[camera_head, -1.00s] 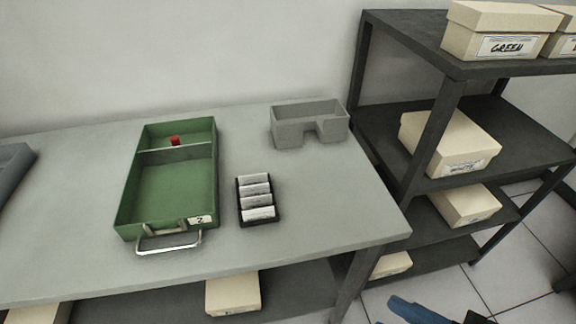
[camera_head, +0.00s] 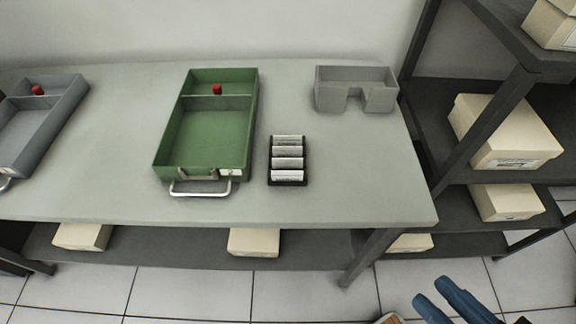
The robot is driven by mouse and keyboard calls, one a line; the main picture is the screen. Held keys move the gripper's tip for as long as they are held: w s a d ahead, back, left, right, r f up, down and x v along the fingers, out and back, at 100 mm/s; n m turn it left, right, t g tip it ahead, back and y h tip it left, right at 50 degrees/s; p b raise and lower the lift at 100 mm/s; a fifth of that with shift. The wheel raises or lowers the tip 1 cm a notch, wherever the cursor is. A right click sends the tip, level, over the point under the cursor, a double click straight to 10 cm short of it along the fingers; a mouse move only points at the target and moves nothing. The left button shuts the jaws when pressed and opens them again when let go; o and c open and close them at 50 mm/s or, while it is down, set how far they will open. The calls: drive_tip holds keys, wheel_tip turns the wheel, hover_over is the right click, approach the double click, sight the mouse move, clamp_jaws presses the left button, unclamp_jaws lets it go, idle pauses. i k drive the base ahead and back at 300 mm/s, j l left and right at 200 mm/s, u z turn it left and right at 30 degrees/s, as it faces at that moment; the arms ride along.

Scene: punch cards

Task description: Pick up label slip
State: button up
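Several white label slips (camera_head: 288,163) stand in a small black holder (camera_head: 272,181) on the grey table, just right of the green tray. Dark marks on the slips are too small to read. My gripper (camera_head: 432,296) shows at the bottom right as two blue fingers with a gap between them. It is open and empty, in front of the table and well apart from the slips. The rest of my arm is mostly out of view.
The green tray (camera_head: 246,130) has a front handle and a red piece (camera_head: 217,89) inside. A grey tray (camera_head: 70,104) lies at left, a grey bin (camera_head: 357,75) at the back right. A dark shelf (camera_head: 462,134) with cream boxes stands right. The table's front is clear.

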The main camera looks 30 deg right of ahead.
sight(278, 139)
drive_tip(key=i+l, duration=0.1)
drive_tip(key=j+z, duration=0.25)
drive_tip(key=j, duration=1.55)
drive_tip(key=z, duration=1.3)
